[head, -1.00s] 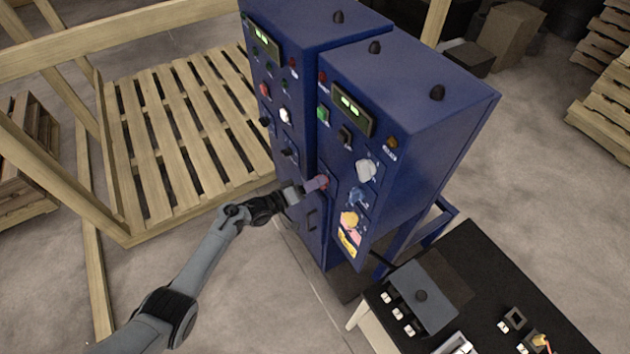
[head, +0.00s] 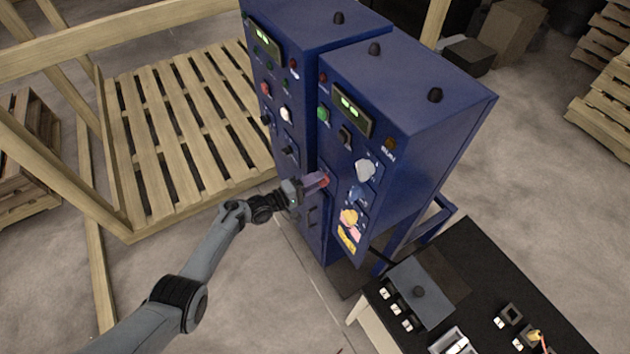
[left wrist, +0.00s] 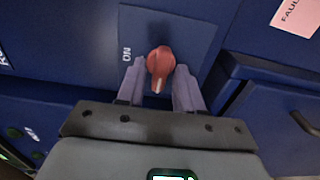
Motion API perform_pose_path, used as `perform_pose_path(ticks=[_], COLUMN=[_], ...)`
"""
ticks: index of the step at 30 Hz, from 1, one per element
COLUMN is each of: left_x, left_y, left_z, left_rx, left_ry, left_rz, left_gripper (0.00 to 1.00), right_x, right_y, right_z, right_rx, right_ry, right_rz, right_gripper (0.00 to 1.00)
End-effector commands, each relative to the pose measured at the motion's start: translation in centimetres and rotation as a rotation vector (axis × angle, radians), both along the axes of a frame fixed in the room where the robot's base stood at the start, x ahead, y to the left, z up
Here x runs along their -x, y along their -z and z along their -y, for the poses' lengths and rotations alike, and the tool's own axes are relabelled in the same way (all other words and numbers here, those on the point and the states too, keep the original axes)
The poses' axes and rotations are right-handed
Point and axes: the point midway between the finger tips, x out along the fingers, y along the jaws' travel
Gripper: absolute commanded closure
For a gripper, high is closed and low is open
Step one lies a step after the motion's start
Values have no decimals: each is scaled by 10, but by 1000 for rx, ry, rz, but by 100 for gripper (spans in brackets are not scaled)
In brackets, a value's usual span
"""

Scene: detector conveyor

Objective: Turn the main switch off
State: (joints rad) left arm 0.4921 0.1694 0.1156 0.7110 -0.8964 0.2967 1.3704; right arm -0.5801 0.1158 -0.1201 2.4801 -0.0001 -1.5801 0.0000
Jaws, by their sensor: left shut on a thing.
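The main switch is a red rotary knob (left wrist: 160,62) with a white pointer mark, on a blue plate with the label "ON" at its left in the left wrist view. The pointer is directed down and slightly left there. In the head view the knob (head: 325,181) shows at the left edge of the front cabinet's panel, partly hidden by the fingers. My left gripper (head: 318,180) is shut on the knob. Its two grey-purple fingers (left wrist: 160,88) stand on either side of it. My right gripper is not in view.
The front blue cabinet (head: 435,130) carries a lit display, buttons and other knobs; a second blue cabinet (head: 300,35) stands beside it. A black table (head: 470,265) with a control box (head: 420,291) is at lower right. Wooden railing and pallet (head: 185,120) are at left.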

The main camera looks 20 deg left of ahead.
Motion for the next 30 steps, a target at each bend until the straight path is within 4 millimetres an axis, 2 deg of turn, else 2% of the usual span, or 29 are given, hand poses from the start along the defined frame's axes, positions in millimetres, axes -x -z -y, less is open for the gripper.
perform_pose_path(ticks=[12,13,23,30], left_x=[0,0,1,19], left_y=[0,0,0,-1], left_z=[0,0,-1,-15], left_rx=[6,6,5,3], left_ry=[0,0,0,-1], left_rz=[-4,-4,-4,-5], left_gripper=[94,60,58,58], right_x=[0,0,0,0], right_y=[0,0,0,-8], right_z=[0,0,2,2], right_rx=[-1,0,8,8], right_ry=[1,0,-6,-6], right_rz=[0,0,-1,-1], right_gripper=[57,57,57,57])
